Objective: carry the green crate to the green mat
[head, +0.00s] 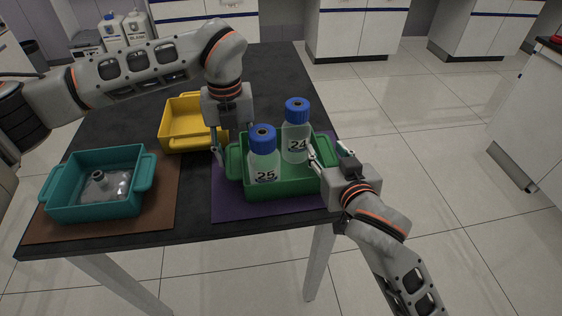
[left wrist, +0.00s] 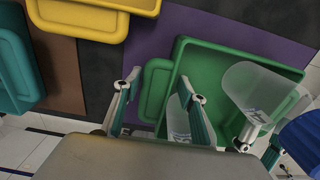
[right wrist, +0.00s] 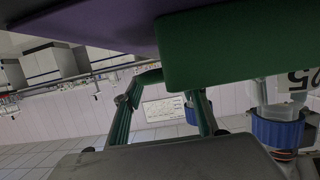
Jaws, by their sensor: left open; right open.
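The green crate (head: 285,188) stands on a purple mat (head: 228,203) at the table's front right. It holds two clear blue-capped bottles, one marked 25 (head: 264,163) and one marked 24 (head: 295,140). My left gripper (head: 232,148) is open at the crate's left end. In the left wrist view the crate's end handle (left wrist: 155,92) shows between its fingers. My right gripper (head: 328,156) is open at the crate's right end. In the right wrist view the green crate (right wrist: 215,48) shows just beyond its fingers; contact cannot be told. No green mat is in view.
A teal crate (head: 75,200) with a clear flask (head: 103,187) stands on a brown mat (head: 160,207) at the left. A yellow crate (head: 178,145) stands behind, left of the green one. The dark table (head: 275,75) is clear toward its far end.

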